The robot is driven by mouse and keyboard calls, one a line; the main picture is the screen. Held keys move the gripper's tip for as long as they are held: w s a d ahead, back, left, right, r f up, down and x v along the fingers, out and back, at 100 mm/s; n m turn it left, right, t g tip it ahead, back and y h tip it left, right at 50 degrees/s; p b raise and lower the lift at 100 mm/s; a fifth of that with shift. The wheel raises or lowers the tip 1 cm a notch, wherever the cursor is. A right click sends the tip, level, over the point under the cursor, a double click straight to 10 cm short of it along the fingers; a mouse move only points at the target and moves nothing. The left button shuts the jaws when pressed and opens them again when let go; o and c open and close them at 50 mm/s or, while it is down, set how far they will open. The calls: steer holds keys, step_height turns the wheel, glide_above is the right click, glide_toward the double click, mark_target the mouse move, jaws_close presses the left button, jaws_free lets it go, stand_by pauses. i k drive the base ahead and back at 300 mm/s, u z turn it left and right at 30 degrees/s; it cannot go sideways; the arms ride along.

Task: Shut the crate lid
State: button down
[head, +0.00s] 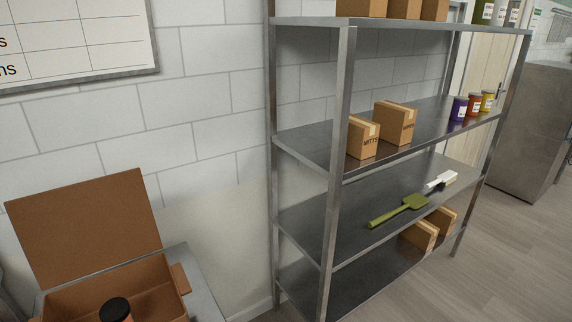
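The crate (163,304) is a brown box at the lower left, partly cut off by the bottom edge of the picture. Its lid (85,228) stands open, raised at the back of the crate near the white wall. A dark round cap (115,309) shows at the crate's front, at the bottom edge; I cannot tell whether it is inside. A small brown tab or flap (180,279) sticks up at the crate's right side. My gripper is not in view.
The crate rests on a grey metal surface (203,290). A metal shelf rack (338,170) stands to the right, holding cardboard boxes (396,122), jars (472,107) and a green scoop (400,210). Open floor (500,260) lies at the lower right.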

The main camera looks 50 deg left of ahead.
mark_target(66, 234)
steer(key=z, duration=0.05)
steer(key=i, duration=1.95)
steer(key=u, duration=1.45)
steer(key=k, duration=0.1)
steer(key=u, duration=2.6)
steer(key=i, duration=1)
steer(key=u, duration=0.1)
